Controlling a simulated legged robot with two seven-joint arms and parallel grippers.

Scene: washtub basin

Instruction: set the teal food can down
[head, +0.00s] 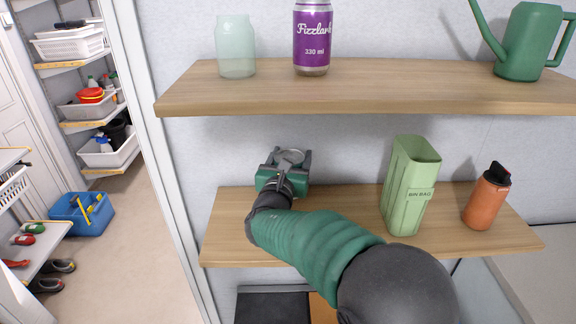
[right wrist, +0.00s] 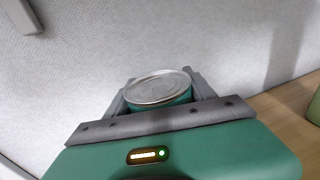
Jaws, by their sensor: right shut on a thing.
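The teal food can (right wrist: 160,92) has a silver lid and shows between the fingers of my right gripper (right wrist: 158,97) in the right wrist view. In the head view the can's lid (head: 291,156) shows at the lower shelf's left part, mostly hidden behind my right gripper (head: 290,160). My right gripper is shut on the can, which looks upright. I cannot tell whether the can's base touches the lower shelf (head: 330,225). My left gripper is not in view.
A green bin bag box (head: 408,190) and an orange bottle (head: 487,197) stand to the right on the lower shelf. The upper shelf (head: 400,88) overhangs it, bearing a pale glass jar (head: 236,48), a purple can (head: 312,38) and a green watering can (head: 528,42).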

